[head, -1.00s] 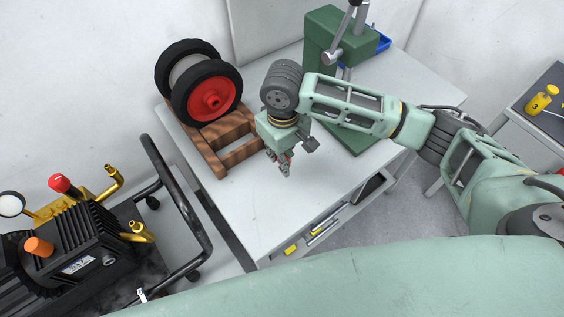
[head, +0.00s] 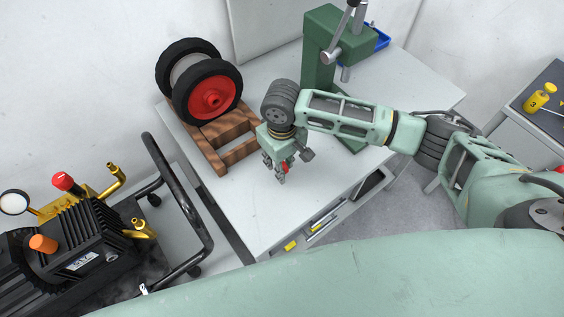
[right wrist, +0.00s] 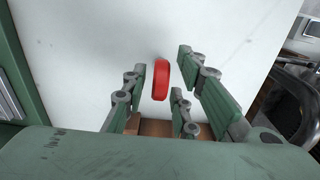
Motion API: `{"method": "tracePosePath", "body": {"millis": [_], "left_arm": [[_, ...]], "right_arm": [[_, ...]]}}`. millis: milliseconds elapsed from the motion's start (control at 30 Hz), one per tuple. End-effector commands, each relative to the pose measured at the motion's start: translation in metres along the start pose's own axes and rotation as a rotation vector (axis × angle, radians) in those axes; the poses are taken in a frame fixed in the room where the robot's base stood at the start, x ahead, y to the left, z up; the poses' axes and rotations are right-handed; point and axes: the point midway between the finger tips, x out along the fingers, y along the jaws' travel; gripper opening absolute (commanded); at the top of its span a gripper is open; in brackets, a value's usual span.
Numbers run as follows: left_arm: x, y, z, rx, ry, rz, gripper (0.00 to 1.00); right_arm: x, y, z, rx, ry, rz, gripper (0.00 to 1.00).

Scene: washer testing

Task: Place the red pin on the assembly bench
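The red pin (head: 284,168) is a small red piece at the fingers of my right gripper (head: 274,171), over the pale assembly bench (head: 262,213). In the right wrist view the pin (right wrist: 161,79) shows as a rounded upright bar between the fingers of the right gripper (right wrist: 162,78). Gaps show between the pin and the fingers on both sides, so the gripper looks open around it. I cannot tell whether the pin touches the bench. My left gripper is not in view.
A black-tyred wheel pair with a red hub (head: 211,98) sits on a wooden stand (head: 218,140), close left of the gripper. A green press (head: 333,45) stands behind. A black and gold compressor (head: 85,235) is at the left. The bench front is clear.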

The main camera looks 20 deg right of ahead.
Motion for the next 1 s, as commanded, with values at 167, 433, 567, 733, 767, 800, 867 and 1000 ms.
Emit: {"method": "tracePosePath", "body": {"millis": [167, 433, 567, 733, 767, 800, 867, 1000], "left_arm": [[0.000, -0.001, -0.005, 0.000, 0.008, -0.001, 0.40], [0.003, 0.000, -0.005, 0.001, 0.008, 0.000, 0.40], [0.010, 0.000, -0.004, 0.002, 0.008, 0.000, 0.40], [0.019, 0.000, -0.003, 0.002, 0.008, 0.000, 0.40], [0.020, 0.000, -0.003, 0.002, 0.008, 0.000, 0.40], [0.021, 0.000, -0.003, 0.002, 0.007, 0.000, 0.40], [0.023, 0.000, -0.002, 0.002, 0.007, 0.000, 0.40], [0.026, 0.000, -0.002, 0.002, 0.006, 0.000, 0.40]], "right_arm": [[0.000, 0.000, 0.000, 0.000, 0.000, 0.000, 0.31], [-0.010, 0.000, -0.001, -0.001, 0.004, 0.001, 0.31], [-0.032, 0.000, -0.001, -0.001, 0.005, 0.000, 0.31], [-0.070, 0.000, -0.002, -0.001, 0.006, -0.001, 0.31], [-0.076, 0.000, -0.001, -0.002, 0.006, 0.001, 0.31], [-0.084, 0.000, -0.002, -0.001, 0.006, 0.000, 0.31], [-0.095, 0.000, -0.001, -0.001, 0.005, 0.000, 0.31], [-0.114, 0.000, -0.001, 0.000, 0.003, 0.000, 0.31]]}}
